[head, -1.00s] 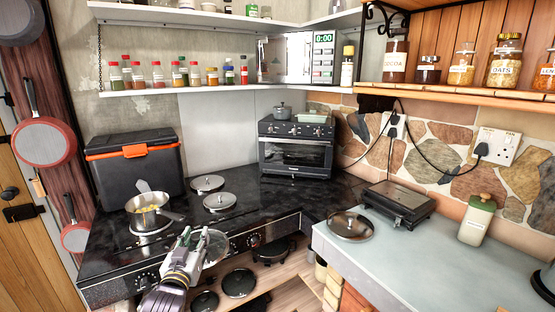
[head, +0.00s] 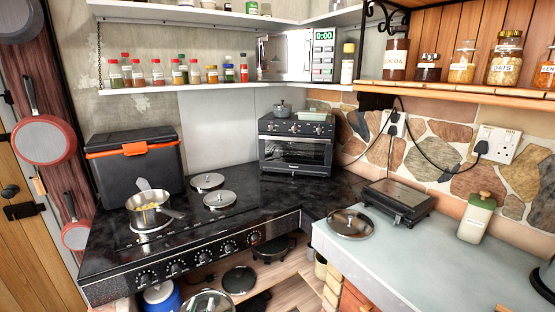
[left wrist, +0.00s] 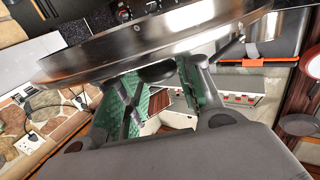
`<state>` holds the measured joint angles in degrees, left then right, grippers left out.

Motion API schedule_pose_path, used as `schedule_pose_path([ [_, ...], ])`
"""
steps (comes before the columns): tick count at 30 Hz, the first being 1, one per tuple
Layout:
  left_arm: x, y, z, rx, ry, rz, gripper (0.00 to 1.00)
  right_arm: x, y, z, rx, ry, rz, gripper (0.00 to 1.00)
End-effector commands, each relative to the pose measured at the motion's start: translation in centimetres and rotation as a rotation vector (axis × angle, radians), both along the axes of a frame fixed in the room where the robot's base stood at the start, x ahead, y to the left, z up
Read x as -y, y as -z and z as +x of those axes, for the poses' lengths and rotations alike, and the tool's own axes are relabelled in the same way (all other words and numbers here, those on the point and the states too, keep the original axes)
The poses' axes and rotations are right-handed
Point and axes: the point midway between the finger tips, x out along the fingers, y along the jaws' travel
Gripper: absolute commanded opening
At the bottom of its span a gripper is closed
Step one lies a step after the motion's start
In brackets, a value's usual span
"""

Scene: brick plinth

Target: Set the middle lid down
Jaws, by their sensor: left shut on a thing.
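A steel-rimmed lid (head: 208,302) is at the bottom edge of the head view, in front of the stove and partly cut off. In the left wrist view the same lid (left wrist: 150,45) spans the top, slightly tilted. My left gripper (left wrist: 155,78), with green finger pads, is shut on this lid at its underside in that picture; the exact grip point is partly hidden. Another lid (head: 351,224) lies on the grey counter. My right gripper does not show.
Below are a blue pot (head: 161,297) and dark round plates (head: 240,280). The stove's front right is clear.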

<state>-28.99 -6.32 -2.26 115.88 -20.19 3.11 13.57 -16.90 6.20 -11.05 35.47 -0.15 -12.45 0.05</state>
Motion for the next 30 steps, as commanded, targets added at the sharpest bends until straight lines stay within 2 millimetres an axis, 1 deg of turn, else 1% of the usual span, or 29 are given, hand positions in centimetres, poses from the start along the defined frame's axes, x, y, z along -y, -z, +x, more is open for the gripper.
schedule_pose_path([
  [1, 0.0, 0.7, -0.5, -0.002, -0.001, -0.001, 0.02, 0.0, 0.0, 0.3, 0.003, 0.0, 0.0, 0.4],
  [6, 0.0, 1.6, -1.4, 0.002, 0.0, 0.0, 0.02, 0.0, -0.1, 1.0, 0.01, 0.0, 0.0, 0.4],
  [15, 0.0, 1.7, -1.5, 0.003, 0.0, 0.001, 0.02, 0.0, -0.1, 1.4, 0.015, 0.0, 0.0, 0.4],
  [22, 0.0, 1.7, -1.4, 0.003, 0.0, 0.001, 0.02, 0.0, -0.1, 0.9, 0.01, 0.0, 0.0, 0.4],
  [30, 0.0, 1.7, -1.4, 0.002, 0.0, 0.001, 0.02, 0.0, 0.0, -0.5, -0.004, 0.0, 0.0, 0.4],
])
